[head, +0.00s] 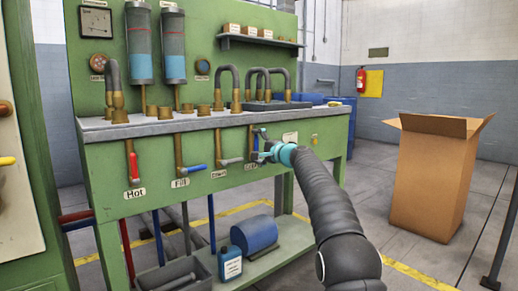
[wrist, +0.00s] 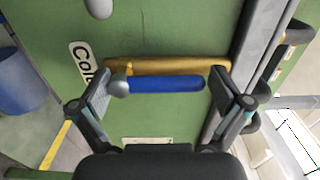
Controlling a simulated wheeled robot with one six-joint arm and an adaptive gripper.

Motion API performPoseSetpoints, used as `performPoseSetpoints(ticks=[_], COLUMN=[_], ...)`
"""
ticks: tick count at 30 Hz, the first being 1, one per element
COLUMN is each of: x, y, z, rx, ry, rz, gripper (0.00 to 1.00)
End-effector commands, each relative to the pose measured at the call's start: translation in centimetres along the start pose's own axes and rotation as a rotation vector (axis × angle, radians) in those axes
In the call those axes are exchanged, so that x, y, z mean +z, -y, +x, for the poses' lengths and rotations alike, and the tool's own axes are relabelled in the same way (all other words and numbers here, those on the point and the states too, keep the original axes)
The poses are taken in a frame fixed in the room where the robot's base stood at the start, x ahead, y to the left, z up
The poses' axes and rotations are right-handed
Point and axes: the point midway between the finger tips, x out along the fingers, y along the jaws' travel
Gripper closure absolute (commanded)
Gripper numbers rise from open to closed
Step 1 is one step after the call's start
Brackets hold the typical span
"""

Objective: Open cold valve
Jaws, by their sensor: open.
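The cold valve has a blue lever (wrist: 165,84) with a grey ball end, beside a brass pipe (wrist: 190,65) on the green panel. The "Cold" label (wrist: 82,62) shows at the lever's ball end. My gripper (wrist: 160,90) is open, one finger off each end of the lever, which lies lengthwise across the gap. I cannot tell whether a finger touches it. In the head view my gripper (head: 262,146) is at the panel's right part, and the lever there is mostly hidden behind it.
A red Hot lever (head: 134,166), a blue Fill lever (head: 192,169) and a grey lever (head: 231,161) stand left of my gripper. The counter edge (head: 180,127) runs just above. A lower shelf (head: 285,243) holds a blue drum (head: 254,234). An open cardboard box (head: 432,180) stands right.

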Motion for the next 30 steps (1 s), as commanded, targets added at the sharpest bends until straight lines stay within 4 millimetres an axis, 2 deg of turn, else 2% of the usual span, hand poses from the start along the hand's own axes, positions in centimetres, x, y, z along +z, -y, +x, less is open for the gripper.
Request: performPoseSetpoints(ticks=[5, 11, 24, 30], x=[0.0, 0.1, 0.1, 0.1], y=[0.1, 0.1, 0.1, 0.1], z=[-0.8, -2.8, -9.1, -11.2], rx=[0.001, 0.001, 0.000, 0.000], ry=[0.001, 0.001, 0.000, 0.002], rz=[0.001, 0.001, 0.000, 0.000], gripper=[0.00, 0.00, 0.00, 0.00])
